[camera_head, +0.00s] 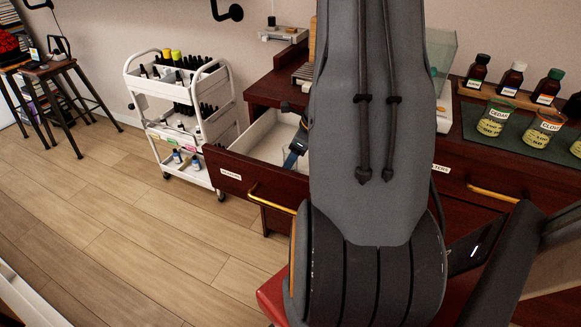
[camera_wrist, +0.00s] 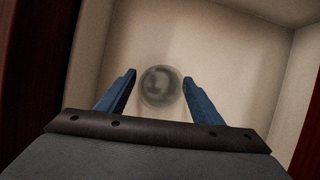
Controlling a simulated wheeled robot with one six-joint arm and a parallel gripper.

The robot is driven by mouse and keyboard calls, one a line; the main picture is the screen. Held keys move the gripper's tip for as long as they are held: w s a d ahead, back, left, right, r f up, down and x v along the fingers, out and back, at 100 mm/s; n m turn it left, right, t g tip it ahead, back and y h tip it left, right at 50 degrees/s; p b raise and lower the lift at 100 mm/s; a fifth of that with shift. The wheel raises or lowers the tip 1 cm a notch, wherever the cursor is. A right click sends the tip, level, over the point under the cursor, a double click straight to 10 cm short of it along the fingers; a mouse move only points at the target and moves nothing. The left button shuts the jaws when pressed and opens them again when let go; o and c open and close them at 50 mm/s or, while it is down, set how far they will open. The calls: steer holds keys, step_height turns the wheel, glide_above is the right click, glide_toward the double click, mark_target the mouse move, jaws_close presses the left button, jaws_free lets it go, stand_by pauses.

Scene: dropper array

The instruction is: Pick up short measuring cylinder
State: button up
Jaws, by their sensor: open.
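A round, see-through glass piece (camera_wrist: 161,86), seen from above, is in the open drawer (camera_wrist: 225,35); it appears to be the short measuring cylinder. In the wrist view my gripper (camera_wrist: 159,77) is open, with one blue finger on each side of the glass. I see gaps between the fingers and the glass; the height between them is hard to tell. In the head view the gripper (camera_head: 293,157) reaches down into the drawer (camera_head: 262,134), mostly hidden behind my arm. The cylinder is not clear there.
The pale drawer walls stand close around the gripper, and the dark cabinet edge (camera_wrist: 25,60) is at left in the wrist view. A white trolley (camera_head: 136,85) with bottles stands left of the drawer. Labelled jars (camera_head: 494,120) and brown bottles (camera_head: 511,80) stand on the desk at right.

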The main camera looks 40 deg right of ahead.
steer(key=c, duration=1.5)
